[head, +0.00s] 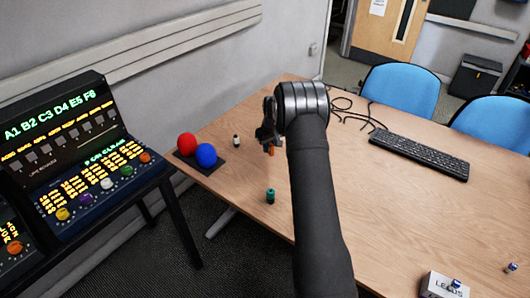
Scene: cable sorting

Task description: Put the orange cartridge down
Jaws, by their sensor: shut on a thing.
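My gripper (269,143) is over the left part of the wooden table, pointing down. It is shut on a small orange cartridge (271,151), of which only a little shows below the fingers. I cannot tell from this view whether the cartridge touches the table. My own arm comes up from the bottom of the picture and hides part of the table to the right of the gripper.
A teal cartridge (270,195) stands near the table's front edge. A small white and black bottle (236,141) stands left of the gripper. Red (187,144) and blue (206,155) balls sit on a dark mat (184,160). A keyboard (419,155) and black cables (352,109) lie to the right.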

